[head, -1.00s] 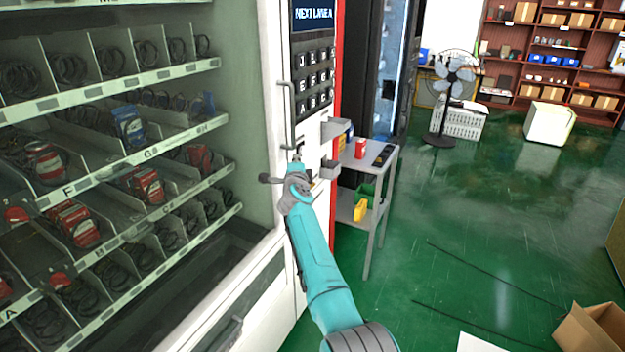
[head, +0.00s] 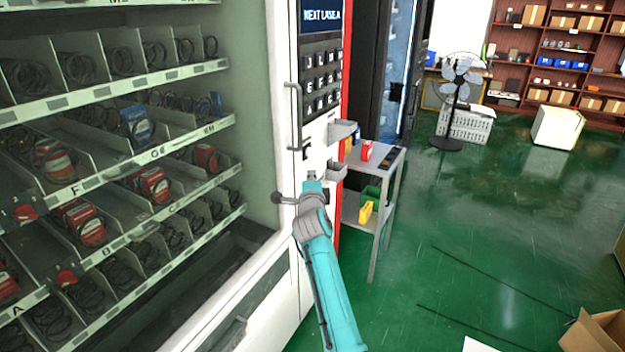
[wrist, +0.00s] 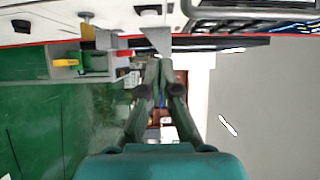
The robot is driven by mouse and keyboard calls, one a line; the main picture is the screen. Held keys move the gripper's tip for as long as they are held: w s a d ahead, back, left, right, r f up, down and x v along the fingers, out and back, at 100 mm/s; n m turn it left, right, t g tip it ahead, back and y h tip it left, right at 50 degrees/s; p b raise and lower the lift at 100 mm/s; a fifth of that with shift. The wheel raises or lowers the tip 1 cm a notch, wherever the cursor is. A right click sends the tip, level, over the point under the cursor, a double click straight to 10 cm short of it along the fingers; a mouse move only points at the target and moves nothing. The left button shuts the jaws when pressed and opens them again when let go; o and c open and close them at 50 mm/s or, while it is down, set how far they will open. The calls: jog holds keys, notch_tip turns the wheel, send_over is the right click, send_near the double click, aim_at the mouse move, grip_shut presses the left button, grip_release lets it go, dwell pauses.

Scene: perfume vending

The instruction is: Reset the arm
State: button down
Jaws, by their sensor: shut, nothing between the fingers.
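My teal arm reaches up to the front of the vending machine (head: 262,110). My gripper (head: 312,177) is small and mostly hidden behind the wrist in the head view, just below the upper grey holder on the machine's front panel. In the wrist view my gripper (wrist: 159,62) shows two dark fingers close together with nothing between them. The keypad (head: 321,77) is above it on the panel and also shows at the top right of the wrist view (wrist: 255,22). Whether the gripper touches the panel cannot be told.
A grey side table (head: 391,170) with a red box (head: 367,151) and a yellow bin (head: 365,213) stands right of the machine. A vertical handle (head: 293,115) sticks out left of the keypad. A fan (head: 458,95) stands further back. The green floor to the right is mostly clear.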

jog(key=s+d+f+n+h, duration=0.2)
jog(key=s+d+f+h, duration=0.2)
jog(key=s+d+f, duration=1.2)
jog(key=s+d+f+n, duration=0.25)
jog(key=s+f, duration=0.25)
jog(key=s, duration=0.4)
jog(key=s+d+f+n, duration=0.1)
jog(key=s+d+f, duration=0.3)
jog(key=s, duration=0.4)
jog(key=s+d+f+n, duration=0.1)
jog(key=s+d+n, duration=0.15)
jog(key=s, duration=0.85)
jog(key=s+d+n, duration=0.1)
jog(key=s+n, duration=0.2)
jog(key=s, duration=0.8)
jog(key=s+r+n+g+y, duration=0.1)
jog(key=s+r+n, duration=0.2)
jog(key=s, duration=0.7)
jog(key=s+r+n+g+y, duration=0.1)
jog(key=s+r, duration=0.4)
jog(key=s, duration=0.6)
jog(key=shift+a+n+g, duration=0.2)
jog(key=shift+n+g, duration=0.4)
jog(key=shift+n, duration=0.4)
jog(key=shift+r, duration=0.1)
